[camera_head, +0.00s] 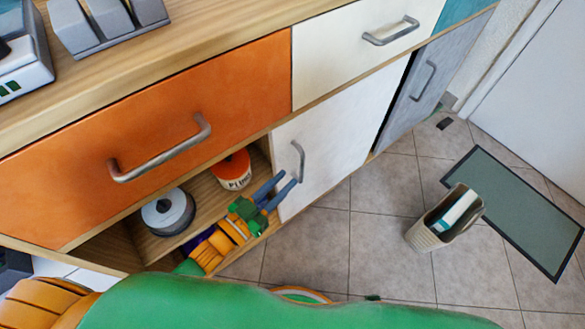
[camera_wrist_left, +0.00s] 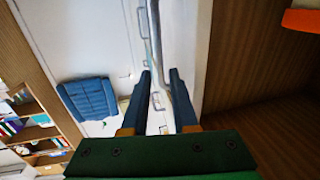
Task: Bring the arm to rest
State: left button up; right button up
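My left gripper (camera_head: 273,191), with blue fingers and a green body, is in front of the open lower cabinet compartment, close to the left edge of the white door (camera_head: 335,125). In the left wrist view its two fingers (camera_wrist_left: 157,102) stand apart, with no clear object clamped between them. A pale upright panel and a metal handle (camera_wrist_left: 157,101) show in the gap; I cannot tell whether the fingers touch them. The orange and green left arm comes from the lower left. My right gripper is out of view.
The compartment holds an orange-topped can (camera_head: 232,168) and a disc spool (camera_head: 168,212). An orange drawer (camera_head: 150,130) with a projecting handle is above.

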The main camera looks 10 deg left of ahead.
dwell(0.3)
